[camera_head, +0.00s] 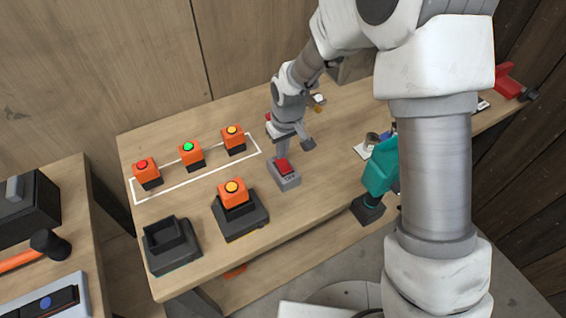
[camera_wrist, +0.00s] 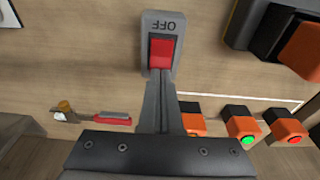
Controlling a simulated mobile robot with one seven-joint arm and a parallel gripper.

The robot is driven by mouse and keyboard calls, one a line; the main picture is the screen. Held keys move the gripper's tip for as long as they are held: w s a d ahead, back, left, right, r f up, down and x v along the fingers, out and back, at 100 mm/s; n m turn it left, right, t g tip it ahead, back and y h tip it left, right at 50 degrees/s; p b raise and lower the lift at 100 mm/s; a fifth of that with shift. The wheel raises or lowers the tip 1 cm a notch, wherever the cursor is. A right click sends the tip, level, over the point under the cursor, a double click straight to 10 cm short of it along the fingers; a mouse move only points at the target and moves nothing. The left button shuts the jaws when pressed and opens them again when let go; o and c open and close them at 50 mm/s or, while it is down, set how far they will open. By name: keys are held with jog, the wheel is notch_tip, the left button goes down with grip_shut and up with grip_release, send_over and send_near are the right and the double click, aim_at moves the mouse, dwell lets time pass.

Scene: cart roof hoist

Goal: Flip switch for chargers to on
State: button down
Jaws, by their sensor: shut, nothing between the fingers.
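The charger switch is a grey box (camera_head: 287,180) with a red rocker (camera_head: 282,166), on the wooden bench just right of the chargers. In the wrist view the box (camera_wrist: 149,24) shows the word OFF, upside down, and the red rocker (camera_wrist: 160,52) below it. My gripper (camera_head: 282,153) points down with its fingers shut and empty. Its fingertips (camera_wrist: 160,80) are at the rocker's edge opposite the OFF label; I cannot tell whether they touch. One black charger (camera_head: 241,221) holds an orange battery (camera_head: 233,192) with an orange light. Another charger (camera_head: 172,245) is empty.
Three orange batteries with red (camera_head: 147,173), green (camera_head: 191,155) and orange (camera_head: 233,139) lights stand in a white outline. A teal drill (camera_head: 380,168) stands right of the switch. A red-handled tool (camera_wrist: 113,118) lies behind my gripper. A side table (camera_head: 75,245) is at left.

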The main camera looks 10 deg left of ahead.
aim_at(284, 165)
jog(key=shift+w+a+f+b, duration=0.1)
jog(key=shift+w+f+b, duration=0.05)
jog(key=shift+f+b, duration=0.8)
dwell(0.7)
notch_tip(284, 165, up, 7)
jog(key=s+p, duration=0.1)
jog(key=p, duration=0.3)
jog(key=shift+d, duration=0.35)
dwell(0.7)
jog(key=s+d+r+m+t, duration=0.1)
jog(key=s+d+r+m, duration=0.15)
jog(key=d+r, duration=0.5)
jog(key=s+d+r+m+t, duration=0.1)
jog(key=s+d+r, duration=0.2)
jog(key=d+r, duration=0.45)
jog(key=s+d+r+m+t, duration=0.1)
jog(key=s+d+r+m, duration=0.1)
jog(key=s, duration=0.5)
jog(key=s+d+r+m+t+h, duration=0.1)
jog(key=s+d+r+m, duration=0.1)
jog(key=s+d+r, duration=0.2)
jog(key=shift+s+d+r, duration=0.25)
jog(key=shift+s+r, duration=0.85)
jog(key=shift+s, duration=0.65)
